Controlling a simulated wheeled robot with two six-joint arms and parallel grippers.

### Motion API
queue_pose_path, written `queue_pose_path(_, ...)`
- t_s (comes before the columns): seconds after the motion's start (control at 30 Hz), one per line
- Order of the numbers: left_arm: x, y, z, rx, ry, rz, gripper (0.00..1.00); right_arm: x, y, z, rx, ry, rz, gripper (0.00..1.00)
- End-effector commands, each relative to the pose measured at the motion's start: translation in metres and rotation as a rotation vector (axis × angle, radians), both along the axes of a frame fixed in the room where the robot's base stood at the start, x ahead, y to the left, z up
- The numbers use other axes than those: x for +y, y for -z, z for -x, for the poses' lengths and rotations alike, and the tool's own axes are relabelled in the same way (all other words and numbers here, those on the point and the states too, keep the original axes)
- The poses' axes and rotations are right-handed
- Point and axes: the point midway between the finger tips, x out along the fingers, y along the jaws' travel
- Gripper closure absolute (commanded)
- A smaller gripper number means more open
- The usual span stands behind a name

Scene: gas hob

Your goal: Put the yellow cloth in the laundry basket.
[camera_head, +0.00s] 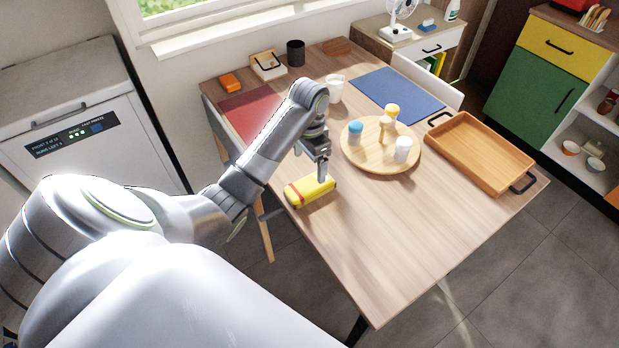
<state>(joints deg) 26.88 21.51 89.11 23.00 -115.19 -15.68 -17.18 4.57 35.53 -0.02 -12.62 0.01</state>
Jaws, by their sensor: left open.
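The yellow cloth (310,191), rolled or folded with a red stripe near its left end, lies on the wooden table (400,240) near its left edge. My left gripper (314,168) is open, pointing down right over the far side of the cloth. One fingertip overlaps the cloth in the picture; I cannot tell whether it touches. My right gripper is out of view. I see no laundry basket in this view.
A round wooden board (362,158) with shakers and a wooden tray (480,150) stand right of the cloth. Red (250,112) and blue (398,95) mats, a white cup (334,88) and a dark cup (296,53) lie farther back. The table's near part is clear.

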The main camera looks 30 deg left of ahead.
Motion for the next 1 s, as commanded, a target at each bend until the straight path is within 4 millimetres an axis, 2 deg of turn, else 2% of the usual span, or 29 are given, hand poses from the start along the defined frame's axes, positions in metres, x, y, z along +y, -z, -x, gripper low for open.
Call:
queue_pose_path(0.03, 0.0, 0.012, 0.0, 0.0, 0.0, 0.0, 0.13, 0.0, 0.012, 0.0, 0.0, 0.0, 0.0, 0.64)
queue_pose_path(0.4, 0.0, 0.052, 0.0, 0.0, 0.0, 0.0, 0.13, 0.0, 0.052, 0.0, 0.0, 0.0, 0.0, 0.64)
queue_pose_path(0.73, 0.001, 0.063, -0.001, 0.0, 0.0, 0.0, 0.13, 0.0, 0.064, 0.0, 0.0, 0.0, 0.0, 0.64)
queue_pose_path(1.0, 0.002, 0.092, -0.004, -0.001, 0.0, 0.0, 0.13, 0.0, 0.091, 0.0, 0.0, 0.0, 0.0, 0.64)
